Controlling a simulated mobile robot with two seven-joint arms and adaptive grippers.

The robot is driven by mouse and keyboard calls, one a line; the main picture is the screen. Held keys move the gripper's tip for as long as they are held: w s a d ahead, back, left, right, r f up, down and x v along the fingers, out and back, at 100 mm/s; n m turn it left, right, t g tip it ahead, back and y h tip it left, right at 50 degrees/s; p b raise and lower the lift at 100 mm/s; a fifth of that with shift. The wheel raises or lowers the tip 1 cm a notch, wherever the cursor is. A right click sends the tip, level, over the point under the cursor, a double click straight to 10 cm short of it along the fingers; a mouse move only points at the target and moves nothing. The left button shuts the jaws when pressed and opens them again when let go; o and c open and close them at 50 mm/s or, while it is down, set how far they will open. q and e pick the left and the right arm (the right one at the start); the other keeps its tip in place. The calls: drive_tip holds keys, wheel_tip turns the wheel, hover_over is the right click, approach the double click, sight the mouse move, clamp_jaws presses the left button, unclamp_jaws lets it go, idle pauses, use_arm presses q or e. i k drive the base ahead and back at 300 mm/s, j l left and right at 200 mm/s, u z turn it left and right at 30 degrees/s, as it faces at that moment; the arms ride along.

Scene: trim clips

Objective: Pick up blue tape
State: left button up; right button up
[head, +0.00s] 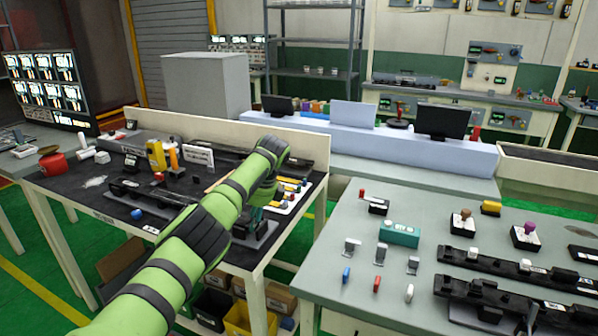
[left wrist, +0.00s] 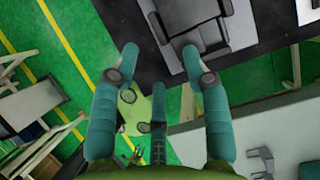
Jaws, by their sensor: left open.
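My left gripper (head: 258,212) is at the right front edge of the left table, partly hidden behind my green forearm. A dark grey fixture (left wrist: 205,28) lies beyond the fingertips at the table edge. A small round blue item (head: 137,213), perhaps the blue tape, lies on the black mat near the table's front left, well left of the gripper. I cannot make out its shape for certain. My right gripper is not in view.
The left table (head: 95,205) holds black trim strips, a yellow tool (head: 156,156), a red container (head: 53,164) and several coloured-handled items. The right table (head: 330,235) holds small pegs, clips, a teal box (head: 400,234) and black strips. Green floor shows between the tables.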

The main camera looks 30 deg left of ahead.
sight(304, 184)
drive_tip(key=i, duration=1.25)
